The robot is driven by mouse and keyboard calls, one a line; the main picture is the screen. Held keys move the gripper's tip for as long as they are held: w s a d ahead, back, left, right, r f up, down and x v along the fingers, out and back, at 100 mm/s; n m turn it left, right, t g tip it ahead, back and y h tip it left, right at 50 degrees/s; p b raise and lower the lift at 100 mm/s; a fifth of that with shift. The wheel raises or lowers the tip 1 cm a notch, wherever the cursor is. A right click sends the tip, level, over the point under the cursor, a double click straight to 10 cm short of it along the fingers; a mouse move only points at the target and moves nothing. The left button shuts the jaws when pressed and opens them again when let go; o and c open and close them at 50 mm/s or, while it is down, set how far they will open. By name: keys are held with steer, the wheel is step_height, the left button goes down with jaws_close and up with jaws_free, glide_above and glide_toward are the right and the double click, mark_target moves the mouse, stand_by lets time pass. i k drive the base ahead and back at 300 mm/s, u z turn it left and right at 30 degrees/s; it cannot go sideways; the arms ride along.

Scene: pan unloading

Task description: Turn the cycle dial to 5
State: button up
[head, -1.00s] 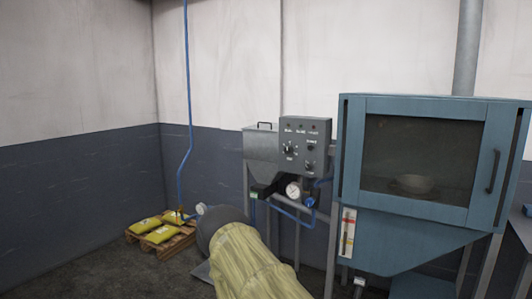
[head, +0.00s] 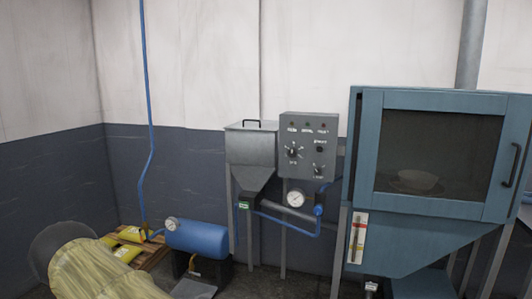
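The grey control box (head: 330,137) hangs in the middle of the head view, left of the blue cabinet. It carries a round dark dial (head: 293,151) with marks around it at the left of its face. The dial's pointer and numbers are too small to read. A dark button (head: 320,149) and a smaller knob (head: 318,170) sit to its right, with small lamps along the top. What looks like my arm in a yellowish sleeve is at the lower left, well away from the box. My gripper's fingers do not show.
A blue cabinet (head: 440,225) with a window and a bowl (head: 415,180) inside stands at the right. A grey hopper (head: 251,148), a gauge (head: 297,198) and blue pipes are beside and below the box. A blue tank (head: 198,238) and yellow bags (head: 127,253) on a pallet lie low at left.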

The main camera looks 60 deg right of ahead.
mark_target(293, 152)
steer(key=z, duration=0.45)
steer(key=i, duration=0.9)
steer(key=z, duration=0.8)
